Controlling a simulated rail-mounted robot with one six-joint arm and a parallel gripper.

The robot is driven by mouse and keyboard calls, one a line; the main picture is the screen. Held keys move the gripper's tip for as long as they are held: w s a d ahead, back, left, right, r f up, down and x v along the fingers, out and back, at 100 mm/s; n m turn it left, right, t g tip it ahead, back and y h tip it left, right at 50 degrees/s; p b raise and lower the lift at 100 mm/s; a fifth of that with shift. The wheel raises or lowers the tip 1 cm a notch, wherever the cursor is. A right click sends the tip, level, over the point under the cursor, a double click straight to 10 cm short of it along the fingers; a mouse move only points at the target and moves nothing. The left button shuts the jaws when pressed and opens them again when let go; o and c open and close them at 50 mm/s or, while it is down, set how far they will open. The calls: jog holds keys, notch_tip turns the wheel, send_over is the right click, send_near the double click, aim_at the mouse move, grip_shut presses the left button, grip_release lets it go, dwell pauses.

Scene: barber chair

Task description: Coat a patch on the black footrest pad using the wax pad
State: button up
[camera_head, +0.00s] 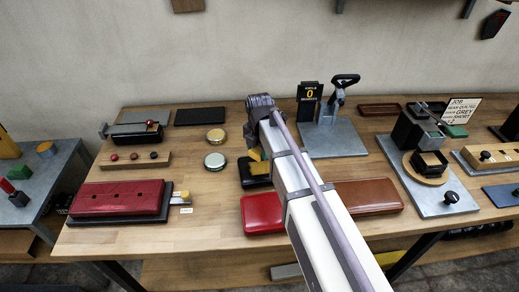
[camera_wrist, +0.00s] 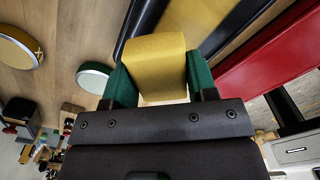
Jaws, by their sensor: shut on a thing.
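My gripper (camera_wrist: 161,78) is shut on the yellow wax pad (camera_wrist: 158,55), held between two green fingers. In the head view the wax pad (camera_head: 255,153) shows as a small yellow block beside my arm. The black footrest pad (camera_head: 248,177) lies on the bench under it, partly covered by my arm. In the wrist view the black pad (camera_wrist: 142,18) reaches behind the wax pad, and a yellowish area (camera_wrist: 205,18) shows on it. I cannot tell whether the wax pad touches the surface.
A red pad (camera_head: 262,214) and a brown pad (camera_head: 368,195) lie nearer the bench front. Two round tins (camera_head: 215,135) (camera_head: 214,161) stand left of the black pad. A clamp stand (camera_head: 334,137) is to the right. Bare wood lies between the tins and the long red block (camera_head: 118,197).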

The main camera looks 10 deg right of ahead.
jog(key=shift+r, duration=0.8)
jog(key=shift+p, duration=0.35)
notch_tip(320, 180, up, 3)
jog(key=p, duration=0.3)
jog(key=shift+r, duration=0.1)
